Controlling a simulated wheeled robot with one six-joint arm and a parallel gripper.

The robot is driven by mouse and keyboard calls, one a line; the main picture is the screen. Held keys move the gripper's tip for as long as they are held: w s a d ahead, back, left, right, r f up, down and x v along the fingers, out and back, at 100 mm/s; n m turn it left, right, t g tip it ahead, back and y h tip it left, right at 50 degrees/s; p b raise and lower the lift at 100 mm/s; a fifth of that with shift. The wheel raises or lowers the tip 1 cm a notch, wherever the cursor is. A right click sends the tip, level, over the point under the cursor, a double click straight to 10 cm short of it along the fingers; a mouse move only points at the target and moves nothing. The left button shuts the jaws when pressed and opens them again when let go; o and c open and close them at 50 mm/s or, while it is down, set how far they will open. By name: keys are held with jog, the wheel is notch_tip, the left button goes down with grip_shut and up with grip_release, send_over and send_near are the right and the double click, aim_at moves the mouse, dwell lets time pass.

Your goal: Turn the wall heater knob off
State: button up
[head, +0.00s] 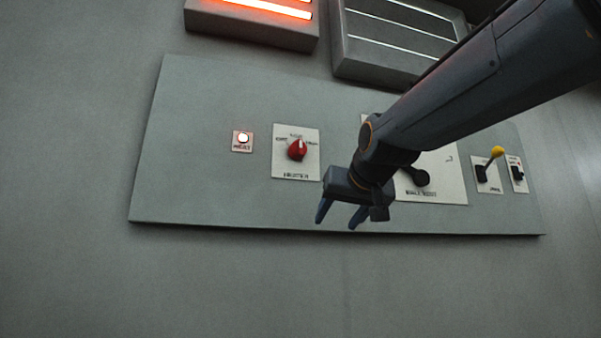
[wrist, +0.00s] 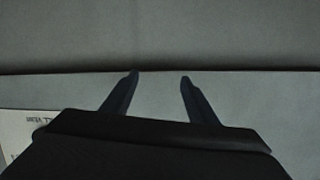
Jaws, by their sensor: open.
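The heater knob (head: 297,150) is red with a white pointer mark that points roughly straight up. It sits on a white plate labelled HEATER (head: 296,172) on the grey wall panel. My gripper (head: 338,226) is open and empty, below and to the right of the knob, near the panel's lower edge. In the wrist view my open fingers (wrist: 159,76) show against the bare panel and its edge. Part of a white plate (wrist: 22,130) shows at the lower left there. The knob is not in the wrist view.
A lit heater (head: 255,20) glows orange above the panel (head: 200,110). A grey slatted box (head: 390,45) is beside it. A lit button (head: 243,138) is left of the knob. A black-knobbed plate (head: 450,185) is partly behind my arm. A yellow-tipped lever (head: 497,152) and a small switch (head: 517,172) are at right.

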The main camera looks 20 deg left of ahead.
aim_at(301, 146)
jog(key=s+a+r+n+t+y, duration=0.1)
jog(key=s+a+r+y, duration=0.15)
jog(key=r, duration=0.65)
jog(key=s+a+r+t+y, duration=0.15)
jog(key=s+r, duration=0.25)
jog(key=r, duration=0.4)
jog(key=shift+g+h, duration=0.25)
jog(key=shift+h, duration=0.05)
jog(key=x, duration=0.2)
jog(key=p+x, duration=0.1)
jog(key=x, duration=0.1)
jog(key=r+p+x, duration=0.1)
jog(key=x, duration=0.2)
jog(key=shift+a, duration=0.25)
jog(key=c, duration=1.1)
